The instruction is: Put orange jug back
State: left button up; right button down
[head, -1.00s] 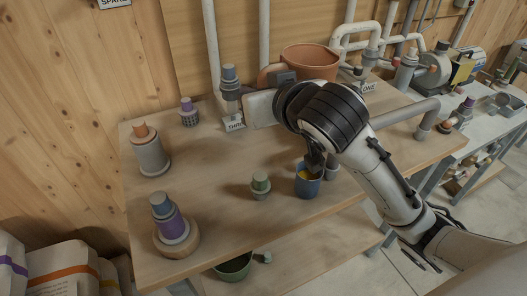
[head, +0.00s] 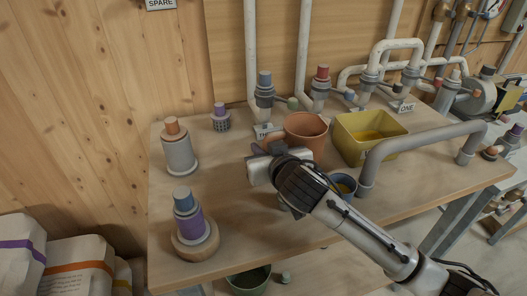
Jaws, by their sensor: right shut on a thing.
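The orange jug (head: 305,133) is a terracotta-coloured, open-topped vessel over the middle of the wooden table. Its handle side points left, toward my right gripper (head: 268,147). My right gripper is shut on the jug at that side, and its fingers are mostly hidden by the wrist. The jug's base is partly hidden behind my right arm, so I cannot tell whether it touches the tabletop. The jug looks upright. My left gripper is not in view.
A yellow tub (head: 394,140) stands close to the jug's right, behind a grey bent pipe (head: 420,139). A blue cup (head: 345,181) is beside my right arm. Capped fittings (head: 179,152) and (head: 190,222) stand on the left. Pipes rise behind. The left-middle tabletop is clear.

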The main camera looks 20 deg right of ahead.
jog(key=shift+f, duration=0.25)
jog(key=shift+f, duration=0.2)
jog(key=c, duration=1.7)
grip_release()
jog(key=shift+o, duration=0.2)
jog(key=shift+r, duration=0.25)
jog(key=v, duration=1.2)
